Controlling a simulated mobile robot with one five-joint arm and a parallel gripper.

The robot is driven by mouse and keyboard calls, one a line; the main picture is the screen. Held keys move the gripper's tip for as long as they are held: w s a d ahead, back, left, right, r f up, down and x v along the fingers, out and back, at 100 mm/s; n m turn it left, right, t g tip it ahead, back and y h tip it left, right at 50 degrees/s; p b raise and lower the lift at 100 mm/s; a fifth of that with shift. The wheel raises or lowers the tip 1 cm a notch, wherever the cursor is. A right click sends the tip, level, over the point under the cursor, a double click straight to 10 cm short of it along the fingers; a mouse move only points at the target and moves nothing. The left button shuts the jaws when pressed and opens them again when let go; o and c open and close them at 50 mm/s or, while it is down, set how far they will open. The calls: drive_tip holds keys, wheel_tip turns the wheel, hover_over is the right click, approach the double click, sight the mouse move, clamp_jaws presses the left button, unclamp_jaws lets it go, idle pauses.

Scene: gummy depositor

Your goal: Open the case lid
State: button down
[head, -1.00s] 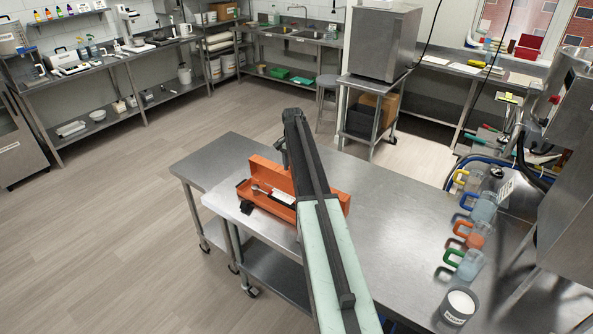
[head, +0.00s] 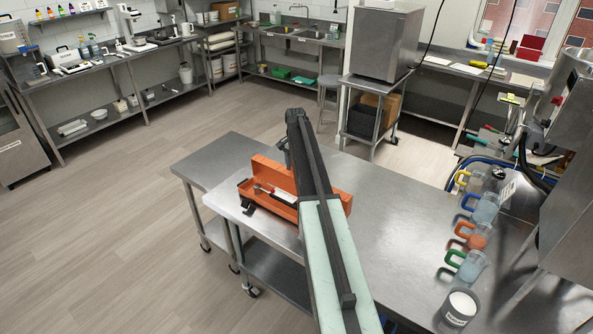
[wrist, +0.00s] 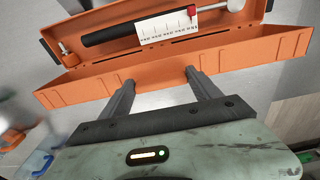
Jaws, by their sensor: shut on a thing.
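The orange case stands open on the steel table. Its lid (head: 268,172) stands up behind the case body (head: 277,208) in the head view. The lid (wrist: 250,62) also shows as the nearer orange panel in the wrist view. A tool with a black handle (wrist: 110,35) and a white scale card (wrist: 168,28) lie in the case. My gripper (wrist: 160,79) has its two fingers at the lid, spaced apart, and is shut on it. In the head view, my arm hides the right part of the case and most of the gripper.
The steel table (head: 375,225) is clear right of my arm. A machine (head: 570,210) stands at the right edge. Open floor (head: 110,210) lies to the left.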

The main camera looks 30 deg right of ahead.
drive_tip(key=shift+c, duration=0.6)
unclamp_jaws()
drive_tip(key=shift+d+f, duration=0.1)
drive_tip(key=shift+d, duration=0.1)
drive_tip(key=shift+a, duration=0.1)
wheel_tip(320, 180, up, 8)
drive_tip(key=p, duration=0.8)
drive_tip(key=shift+s+a, duration=0.15)
drive_tip(key=shift+a, duration=0.15)
drive_tip(key=shift+f, duration=0.1)
